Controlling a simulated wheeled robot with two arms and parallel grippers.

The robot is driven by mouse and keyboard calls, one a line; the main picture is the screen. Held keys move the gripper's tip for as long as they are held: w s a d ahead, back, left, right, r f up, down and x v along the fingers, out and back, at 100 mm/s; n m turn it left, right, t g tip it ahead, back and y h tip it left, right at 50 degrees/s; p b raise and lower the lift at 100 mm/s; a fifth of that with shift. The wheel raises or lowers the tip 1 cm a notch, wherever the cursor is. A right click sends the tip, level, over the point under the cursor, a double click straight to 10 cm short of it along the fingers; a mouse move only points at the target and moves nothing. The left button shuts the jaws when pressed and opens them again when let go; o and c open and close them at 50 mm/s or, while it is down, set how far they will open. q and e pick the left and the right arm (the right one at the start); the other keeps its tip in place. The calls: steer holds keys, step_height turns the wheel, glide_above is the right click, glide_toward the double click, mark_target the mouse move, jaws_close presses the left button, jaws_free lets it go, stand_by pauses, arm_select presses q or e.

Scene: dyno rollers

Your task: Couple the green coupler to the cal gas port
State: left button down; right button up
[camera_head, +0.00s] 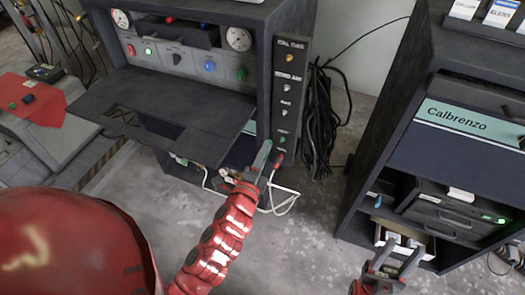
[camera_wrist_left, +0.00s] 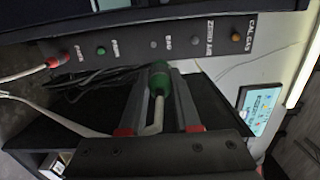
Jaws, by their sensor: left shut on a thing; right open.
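My left gripper (camera_head: 262,163) is in front of the lower part of the dark port panel. It is shut on the green coupler (camera_wrist_left: 159,78), which shows between its fingers in the left wrist view with a white hose bending back from it. The coupler is apart from the panel. The cal gas port (camera_head: 290,57) is the brass-coloured fitting at the panel's top, under the "CAL GAS" label; it also shows at the right end of the panel in the left wrist view (camera_wrist_left: 236,38). My right gripper (camera_head: 397,253) is open and empty, at the lower right.
A red coupler (camera_wrist_left: 55,62) with a pale hose is on the panel's end port, beside a green fitting (camera_wrist_left: 101,51). Black cables (camera_head: 322,110) hang right of the panel. A dark shelf cabinet (camera_head: 390,140) stands at right. A grey flap (camera_head: 160,105) juts out left of the panel.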

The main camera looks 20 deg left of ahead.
arm_select(q)
steer(key=w+r+h+p, duration=0.1)
steer(key=w+r+p, duration=0.2)
steer(key=r+p, duration=0.85)
steer(key=w+r+p, duration=0.4)
steer(key=r+p, duration=0.4)
steer(key=p, duration=0.7)
steer(key=shift+w+a+f+p, duration=0.15)
steer(key=shift+w+p, duration=0.1)
steer(key=shift+w, duration=1.4)
steer(key=shift+w+a+r+p, duration=0.1)
steer(key=shift+w+p, duration=0.1)
steer(key=shift+w, duration=1.45)
steer(key=shift+s+d, duration=0.1)
steer(key=shift+b, duration=0.35)
steer(key=shift+w+b, duration=0.2)
steer(key=shift+b, duration=0.1)
